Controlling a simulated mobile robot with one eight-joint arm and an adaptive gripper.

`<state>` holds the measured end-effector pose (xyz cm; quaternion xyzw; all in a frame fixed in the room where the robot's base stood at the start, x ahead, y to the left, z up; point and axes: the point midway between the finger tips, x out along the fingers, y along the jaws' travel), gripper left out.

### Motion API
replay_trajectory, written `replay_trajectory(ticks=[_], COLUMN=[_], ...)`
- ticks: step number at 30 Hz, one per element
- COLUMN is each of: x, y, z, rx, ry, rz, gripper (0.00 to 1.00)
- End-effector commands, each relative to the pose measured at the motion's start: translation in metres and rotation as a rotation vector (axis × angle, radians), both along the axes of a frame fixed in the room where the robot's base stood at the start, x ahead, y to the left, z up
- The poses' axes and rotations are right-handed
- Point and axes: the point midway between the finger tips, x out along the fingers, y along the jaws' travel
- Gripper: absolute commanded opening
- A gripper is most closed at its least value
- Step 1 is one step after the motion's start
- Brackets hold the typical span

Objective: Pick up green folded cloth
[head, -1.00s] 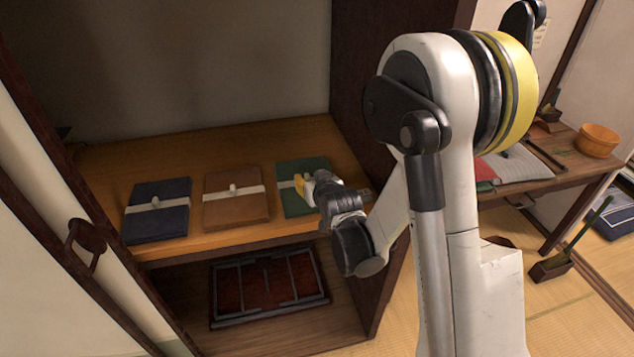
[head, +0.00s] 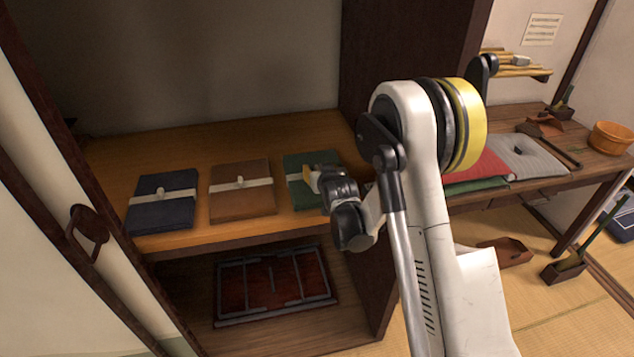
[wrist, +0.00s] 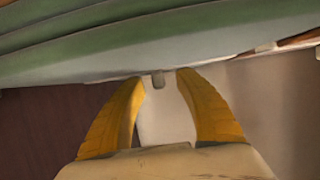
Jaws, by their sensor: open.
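The green folded cloth (head: 300,197) lies on the wooden shelf, at the right end of a row of three, with a pale band across it. In the wrist view its green layers (wrist: 90,55) fill the top of the picture. My gripper (head: 311,178) is at the cloth's band and hides part of its right side. In the wrist view my gripper (wrist: 160,79) has its two yellow fingers apart, tips close to the cloth. A small grey piece shows between the tips. I cannot tell whether the fingers touch the cloth.
A brown folded cloth (head: 242,203) and a dark blue one (head: 163,215) lie to the left on the shelf (head: 150,165). A dark upright panel (head: 400,60) stands close on the right. A red-brown tray (head: 275,285) lies on the lower shelf. A low table (head: 585,165) is at right.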

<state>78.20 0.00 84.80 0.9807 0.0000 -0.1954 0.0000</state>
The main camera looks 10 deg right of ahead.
Motion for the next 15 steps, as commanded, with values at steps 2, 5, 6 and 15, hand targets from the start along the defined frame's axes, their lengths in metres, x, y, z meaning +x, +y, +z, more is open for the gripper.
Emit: replay_trajectory(ticks=[2,5,6,15], x=[0.0033,0.0036,0.0034,0.0032], y=[-0.0001,-0.0002,-0.0002,-0.0002], z=[-0.0015,-0.0005,-0.0003,-0.0004], rx=[0.000,0.000,0.000,0.000], ry=[0.000,0.000,0.000,0.000], rz=[0.000,0.000,0.000,0.000], gripper=[0.40,0.40,0.40,0.00])
